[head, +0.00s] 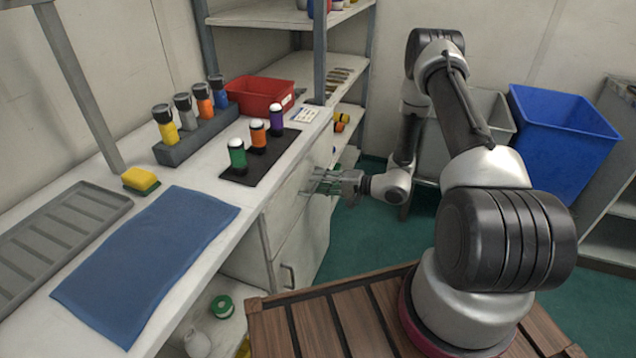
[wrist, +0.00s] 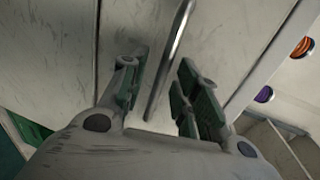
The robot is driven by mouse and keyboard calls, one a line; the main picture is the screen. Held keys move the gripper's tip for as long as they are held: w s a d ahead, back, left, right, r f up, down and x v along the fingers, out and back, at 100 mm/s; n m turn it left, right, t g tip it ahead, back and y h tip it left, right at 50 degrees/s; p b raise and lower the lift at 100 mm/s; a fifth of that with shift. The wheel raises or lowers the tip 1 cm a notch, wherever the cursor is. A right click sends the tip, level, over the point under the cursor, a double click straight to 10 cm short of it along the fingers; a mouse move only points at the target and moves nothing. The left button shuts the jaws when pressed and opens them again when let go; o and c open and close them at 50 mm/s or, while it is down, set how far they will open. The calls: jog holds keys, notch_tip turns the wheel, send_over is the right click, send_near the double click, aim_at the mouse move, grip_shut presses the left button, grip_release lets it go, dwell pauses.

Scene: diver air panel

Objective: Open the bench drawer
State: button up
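The bench drawer has a pale, scuffed front (head: 288,205) just under the right edge of the white bench top, and it looks closed. In the wrist view the drawer front (wrist: 225,40) fills most of the picture. Its metal bar handle (wrist: 172,55) runs between the two fingers of my gripper (wrist: 163,92). My gripper is open, with a visible gap on each side of the handle. In the head view my gripper (head: 320,183) is at the drawer front and hides the handle there.
The bench top carries a blue cloth (head: 150,260), a sponge (head: 140,180), a rack of bottles (head: 195,138), a dark mat (head: 245,178) with several bottles and a red bin (head: 262,95). A lower front with a handle (head: 288,276) is below. Green floor (head: 350,240) is clear beside the bench.

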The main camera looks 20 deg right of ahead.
jog(key=shift+w+a+f, duration=0.1)
jog(key=shift+w+a, duration=0.2)
jog(key=shift+a, duration=0.1)
grip_shut()
jog(key=f+v, duration=0.3)
jog(key=v, duration=1.3)
jog(key=d+f+v, duration=0.1)
jog(key=f+v, duration=0.2)
jog(key=v, duration=1.2)
jog(key=shift+s+d, duration=0.25)
jog(key=shift+s, duration=0.4)
grip_release()
jog(key=v, duration=1.2)
